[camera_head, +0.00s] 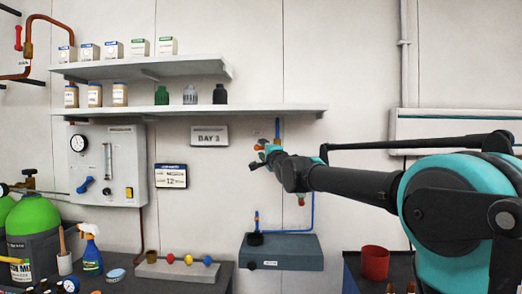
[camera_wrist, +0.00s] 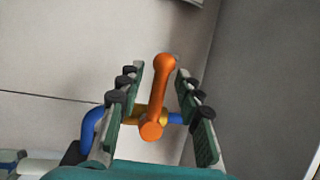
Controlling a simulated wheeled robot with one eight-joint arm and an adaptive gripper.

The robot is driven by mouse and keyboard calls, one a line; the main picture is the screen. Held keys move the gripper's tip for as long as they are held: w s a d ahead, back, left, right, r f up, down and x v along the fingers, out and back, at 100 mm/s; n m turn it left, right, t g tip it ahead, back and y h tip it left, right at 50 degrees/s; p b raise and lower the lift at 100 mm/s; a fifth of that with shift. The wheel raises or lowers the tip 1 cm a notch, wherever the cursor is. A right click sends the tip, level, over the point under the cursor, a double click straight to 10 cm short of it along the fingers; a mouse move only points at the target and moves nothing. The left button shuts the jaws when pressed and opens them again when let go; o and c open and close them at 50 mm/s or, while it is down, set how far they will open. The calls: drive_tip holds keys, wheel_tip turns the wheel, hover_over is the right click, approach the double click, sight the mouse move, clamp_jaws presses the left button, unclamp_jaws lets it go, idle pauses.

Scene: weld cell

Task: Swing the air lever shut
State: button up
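An orange lever (camera_wrist: 158,95) shows in the wrist view, on a brass-coloured valve body (camera_wrist: 138,112) in a blue pipe (camera_wrist: 92,126). It points up and slightly right from its round pivot, across the pipe. My gripper (camera_wrist: 160,88) is open, with one toothed finger on each side of the lever. A gap shows between the lever and both fingers. In the head view my gripper (camera_head: 259,158) is at the blue pipe (camera_head: 277,128) on the wall, with a bit of orange at its tip. My gripper and arm hide most of the valve there.
Shelves (camera_head: 200,112) with bottles and boxes are left of my gripper. A grey wall panel (camera_head: 120,150) with a gauge and a blue lever is farther left. A grey box (camera_head: 282,250) stands below, and a red cup (camera_head: 375,262) to the lower right.

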drive_tip(key=v, duration=1)
drive_tip(key=shift+s, duration=0.25)
drive_tip(key=shift+d+f, duration=0.1)
drive_tip(key=shift+d, duration=0.05)
drive_tip(key=s+d+f+n+g+h, duration=0.25)
drive_tip(key=d+f, duration=0.25)
drive_tip(key=f, duration=0.6)
drive_tip(key=s+d+f+n+g+h, duration=0.1)
drive_tip(key=s+d+f+g+h, duration=0.15)
drive_tip(key=d+f, duration=0.55)
drive_tip(key=s+d+f+n+g+h, duration=0.1)
drive_tip(key=s+d+f+n+h, duration=0.15)
drive_tip(key=f, duration=1.05)
drive_tip(key=s+d+f+n+g, duration=0.3)
drive_tip(key=s+f+g, duration=0.1)
drive_tip(key=s+f, duration=0.7)
drive_tip(key=s+d+f+n+g, duration=0.3)
drive_tip(key=s+d+f+g, duration=0.1)
drive_tip(key=s+f, duration=0.7)
drive_tip(key=shift+s+f, duration=0.4)
drive_tip(key=shift+s, duration=0.45)
